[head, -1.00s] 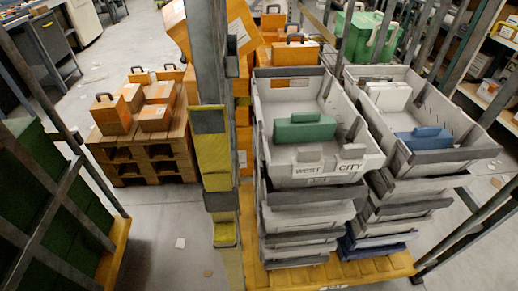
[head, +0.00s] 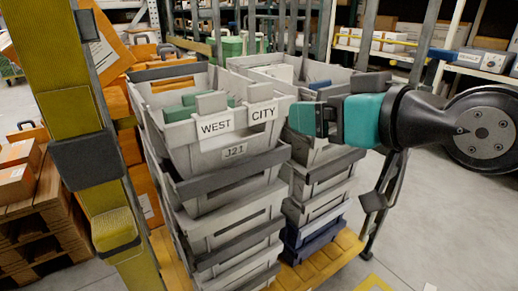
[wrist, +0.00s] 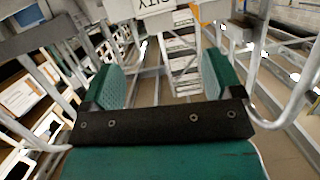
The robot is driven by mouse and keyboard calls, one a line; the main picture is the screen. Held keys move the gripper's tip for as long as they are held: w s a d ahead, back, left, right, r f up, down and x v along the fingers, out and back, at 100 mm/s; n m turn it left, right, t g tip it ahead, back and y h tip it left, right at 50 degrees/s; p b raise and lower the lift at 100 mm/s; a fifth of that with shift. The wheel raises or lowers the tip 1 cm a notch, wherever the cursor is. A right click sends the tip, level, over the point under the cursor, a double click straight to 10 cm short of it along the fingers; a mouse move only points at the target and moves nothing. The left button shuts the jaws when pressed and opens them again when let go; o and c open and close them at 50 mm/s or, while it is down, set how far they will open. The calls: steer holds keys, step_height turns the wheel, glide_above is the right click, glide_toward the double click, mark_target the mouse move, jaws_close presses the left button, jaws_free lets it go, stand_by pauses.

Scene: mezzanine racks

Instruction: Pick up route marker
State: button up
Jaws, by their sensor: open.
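Two white cards reading WEST (head: 215,127) and CITY (head: 263,114) hang side by side on the front rim of the top grey crate (head: 190,158) in the head view. Each has a grey block above it. Which one is the route marker I cannot tell. My gripper (head: 312,117) is to the right of the CITY card, close to it in the picture, and empty. In the wrist view my gripper (wrist: 160,78) shows two teal fingers wide apart. A white card with upside-down letters (wrist: 156,6), apparently CITY, lies beyond them at the top edge.
The crate holds a green item (head: 180,110) and tops a tall stack on a yellow base (head: 345,246). A second crate stack (head: 318,185) stands at right. A yellow and grey upright (head: 75,120) stands at left. Open floor (head: 440,215) lies to the right.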

step_height(320, 180, down, 2)
steer(key=t+b, duration=0.1)
steer(key=b, duration=0.1)
steer(key=t+y+p, duration=0.1)
steer(key=t+p, duration=0.1)
steer(key=p, duration=0.9)
glide_toward(262, 88)
steer(key=w, duration=0.1)
steer(key=p+x, duration=0.5)
steer(key=shift+w+a+r, duration=0.1)
steer(key=shift+w+a, duration=0.1)
steer(key=shift+a, duration=0.15)
steer(key=shift+w+a+p, duration=0.25)
steer(key=shift+w+p, duration=0.05)
steer(key=shift+p, duration=0.05)
steer(key=shift+w+a+r+p, duration=0.1)
steer(key=shift+w+a+p, duration=0.3)
steer(key=shift+p, duration=0.45)
steer(key=p+x, duration=0.3)
steer(key=p, duration=0.1)
steer(key=shift+d+r, duration=0.1)
steer(key=shift+r, duration=0.05)
steer(key=shift+w+a+f+p, duration=0.3)
steer(key=shift+w+a+p, duration=0.05)
steer(key=shift+w+p, duration=0.15)
steer(key=c, duration=1)
